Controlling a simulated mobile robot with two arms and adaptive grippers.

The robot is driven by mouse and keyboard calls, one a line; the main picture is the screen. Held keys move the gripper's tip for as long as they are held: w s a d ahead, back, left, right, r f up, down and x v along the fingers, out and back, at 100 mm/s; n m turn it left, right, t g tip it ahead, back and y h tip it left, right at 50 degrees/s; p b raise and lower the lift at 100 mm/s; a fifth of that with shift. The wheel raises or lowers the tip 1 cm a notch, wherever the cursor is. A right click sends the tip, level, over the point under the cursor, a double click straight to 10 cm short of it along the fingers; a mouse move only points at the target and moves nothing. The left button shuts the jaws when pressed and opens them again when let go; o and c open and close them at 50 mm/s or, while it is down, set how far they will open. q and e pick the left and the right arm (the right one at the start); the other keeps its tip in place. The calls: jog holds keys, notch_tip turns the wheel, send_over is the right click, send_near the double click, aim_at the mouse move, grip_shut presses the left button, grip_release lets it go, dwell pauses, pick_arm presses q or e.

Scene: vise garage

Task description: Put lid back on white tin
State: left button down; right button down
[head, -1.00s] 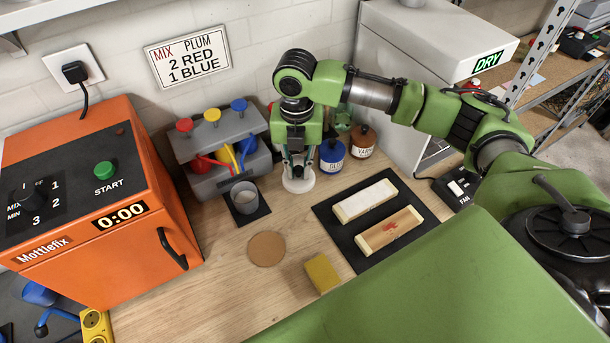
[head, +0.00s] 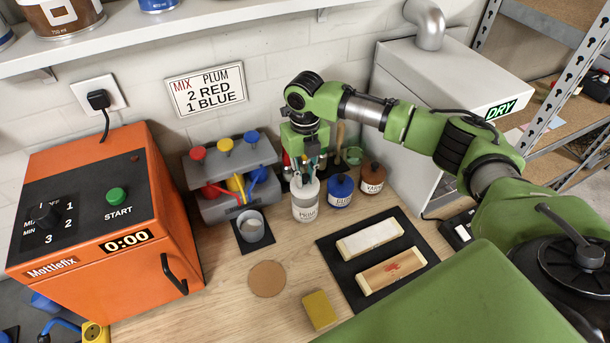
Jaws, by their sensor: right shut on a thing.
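The white tin (head: 305,208) stands upright on the bench, left of the blue tin. My right gripper (head: 304,174) points down directly over the tin, its fingers close to the tin's top. It is shut on what seems to be the white lid, mostly hidden by the fingers. I cannot tell whether the lid touches the rim or is just above it. My left gripper is not in view.
A blue tin (head: 340,191) and a brown tin (head: 372,178) stand close on the right. A grey cup (head: 251,226) and the paint dispenser (head: 228,178) are on the left. A cork coaster (head: 267,279) and yellow sponge (head: 320,310) lie in front, with bare bench around them.

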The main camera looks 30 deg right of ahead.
aim_at(305, 184)
notch_tip(305, 184, down, 4)
jog(key=b, duration=0.3)
jog(key=shift+d+r, duration=0.1)
jog(key=shift+r, duration=0.1)
jog(key=shift+f, duration=0.85)
jog(key=shift+r+p, duration=0.1)
jog(key=shift+p, duration=0.4)
dwell(0.4)
jog(key=shift+f, duration=0.2)
dwell(0.8)
jog(key=shift+p, duration=0.5)
dwell(0.5)
jog(key=c, duration=1.8)
grip_release()
jog(key=shift+c, duration=0.2)
jog(key=shift+o, duration=0.3)
